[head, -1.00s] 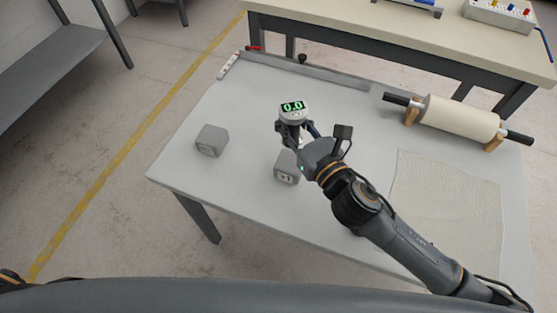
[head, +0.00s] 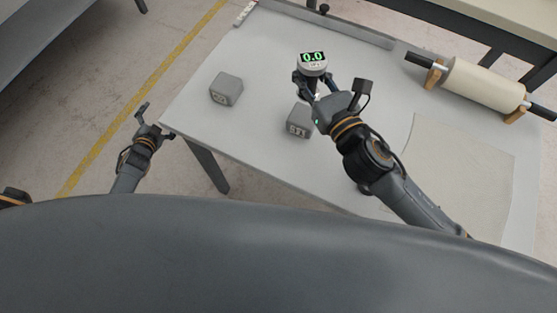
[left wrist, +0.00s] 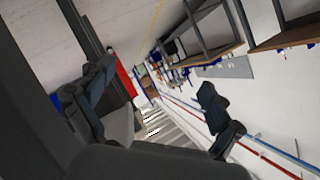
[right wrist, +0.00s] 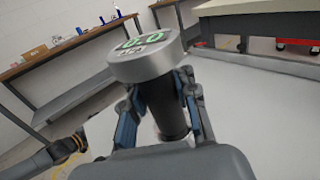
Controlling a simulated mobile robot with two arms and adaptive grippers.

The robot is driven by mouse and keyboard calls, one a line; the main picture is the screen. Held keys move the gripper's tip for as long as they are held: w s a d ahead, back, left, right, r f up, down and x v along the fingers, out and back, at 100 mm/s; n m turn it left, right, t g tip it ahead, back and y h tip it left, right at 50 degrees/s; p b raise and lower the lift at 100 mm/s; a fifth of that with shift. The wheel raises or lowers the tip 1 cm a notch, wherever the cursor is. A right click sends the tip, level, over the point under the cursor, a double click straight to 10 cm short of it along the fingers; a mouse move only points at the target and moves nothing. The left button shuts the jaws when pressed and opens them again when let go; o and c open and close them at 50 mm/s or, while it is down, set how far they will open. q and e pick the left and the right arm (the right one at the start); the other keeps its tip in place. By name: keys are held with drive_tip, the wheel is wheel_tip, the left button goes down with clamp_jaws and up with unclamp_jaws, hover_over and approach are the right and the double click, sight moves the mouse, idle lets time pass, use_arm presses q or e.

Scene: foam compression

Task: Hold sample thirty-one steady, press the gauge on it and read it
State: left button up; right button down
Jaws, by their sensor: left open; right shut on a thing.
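A grey foam cube (head: 299,122) sits near the table's front edge; its label is blurred but looks like 31. A second grey cube (head: 226,90) stands to its left, its label too small to read surely. My right gripper (head: 311,86) is shut on the gauge (head: 313,67), a round grey-white head with a green 0.0 display, also clear in the right wrist view (right wrist: 147,57). The gauge is held upright behind the front cube, apart from it. My left gripper (head: 158,120) is open and empty, off the table's left edge; its spread fingers show in the left wrist view (left wrist: 162,105).
The grey table (head: 265,60) has a roller (head: 483,87) on wooden supports at right and a pale sheet (head: 460,170) in front of it. A raised strip (head: 340,25) runs along the back. The surface around the cubes is clear.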

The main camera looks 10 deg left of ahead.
drive_tip(key=shift+r, duration=0.1)
use_arm(q)
drive_tip(key=w+d+r+n+t+h, duration=0.1)
drive_tip(key=w+r+t, duration=0.25)
drive_tip(key=r, duration=0.65)
drive_tip(key=w+r+n+t+h, duration=0.1)
drive_tip(key=w+r+t, duration=0.1)
drive_tip(key=w+r, duration=0.5)
drive_tip(key=s+d+r+n+t+h, duration=0.25)
drive_tip(key=d+r+n, duration=0.4)
drive_tip(key=r, duration=0.45)
drive_tip(key=s+d+r+n+t+h, duration=0.25)
drive_tip(key=d+r+n, duration=0.4)
drive_tip(key=r, duration=0.35)
drive_tip(key=n+g, duration=0.7)
drive_tip(key=n, duration=1.8)
approach(298, 127)
drive_tip(key=shift+s+a+r, duration=0.1)
drive_tip(key=shift+s+a, duration=0.1)
drive_tip(key=shift+s, duration=0.1)
drive_tip(key=shift+d, duration=0.15)
drive_tip(key=x, duration=1.1)
drive_tip(key=shift+w+d, duration=0.1)
drive_tip(key=shift+w, duration=0.25)
